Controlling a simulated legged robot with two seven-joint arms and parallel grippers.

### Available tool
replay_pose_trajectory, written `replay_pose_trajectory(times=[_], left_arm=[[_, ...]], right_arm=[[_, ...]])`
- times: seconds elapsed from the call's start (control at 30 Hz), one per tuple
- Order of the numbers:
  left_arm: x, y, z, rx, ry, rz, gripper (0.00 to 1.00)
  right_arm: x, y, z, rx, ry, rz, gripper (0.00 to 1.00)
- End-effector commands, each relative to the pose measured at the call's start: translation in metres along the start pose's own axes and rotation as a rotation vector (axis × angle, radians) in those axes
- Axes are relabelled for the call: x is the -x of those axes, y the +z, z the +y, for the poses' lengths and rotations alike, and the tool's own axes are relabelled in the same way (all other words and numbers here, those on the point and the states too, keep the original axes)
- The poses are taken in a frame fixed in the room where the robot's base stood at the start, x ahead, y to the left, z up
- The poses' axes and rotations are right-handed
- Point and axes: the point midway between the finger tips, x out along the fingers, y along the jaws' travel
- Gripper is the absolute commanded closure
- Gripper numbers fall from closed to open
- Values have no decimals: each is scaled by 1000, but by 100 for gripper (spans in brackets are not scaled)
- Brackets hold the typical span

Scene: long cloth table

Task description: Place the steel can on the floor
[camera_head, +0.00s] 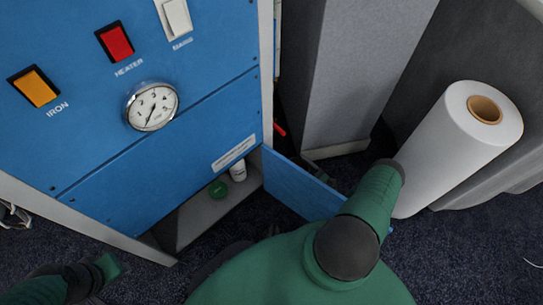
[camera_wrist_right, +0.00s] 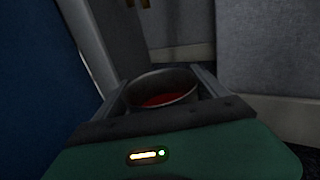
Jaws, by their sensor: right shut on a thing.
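The steel can (camera_wrist_right: 164,78) shows in the right wrist view as a round grey rim, seen from above, with a red inside. My right gripper (camera_wrist_right: 160,88) is shut on it, one finger on each side. The can's lower part is hidden behind my gripper. In the head view neither the can nor my right gripper can be seen; my right arm reaches out past the open blue door. The floor (camera_head: 470,240) is dark speckled carpet.
A blue cabinet (camera_head: 170,180) with switches and a gauge (camera_head: 152,106) stands on the left. Its low door (camera_head: 297,187) is open, with a green-lidded item (camera_head: 218,188) and a white bottle (camera_head: 238,171) inside. A large white roll (camera_head: 440,150) stands at right.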

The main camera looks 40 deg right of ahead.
Motion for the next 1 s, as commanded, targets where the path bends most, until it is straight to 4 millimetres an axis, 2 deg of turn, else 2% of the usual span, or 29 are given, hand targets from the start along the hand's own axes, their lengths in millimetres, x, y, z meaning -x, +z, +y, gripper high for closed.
replay_pose_trajectory(times=[0.03,0.2,0.3,0.4,0.6,0.7,0.77,1.0], left_arm=[[-13,3,0,0,0,0,66],[-35,8,0,0,0,0,66],[-46,11,0,0,0,0,66],[-52,12,0,0,0,0,66],[-64,15,0,0,0,0,66],[-89,21,0,0,0,0,66],[-97,23,0,0,0,0,66],[-94,22,0,0,0,0,66]], right_arm=[[-16,-6,1,1,6,-3,76],[-66,-6,1,2,5,-3,76],[-91,-5,1,2,4,-3,76],[-107,-3,1,1,3,-3,76],[-128,-3,1,1,2,-3,76],[-127,-29,1,0,2,0,76],[-127,-38,1,0,1,-1,76],[-126,-34,0,0,0,-1,76]])
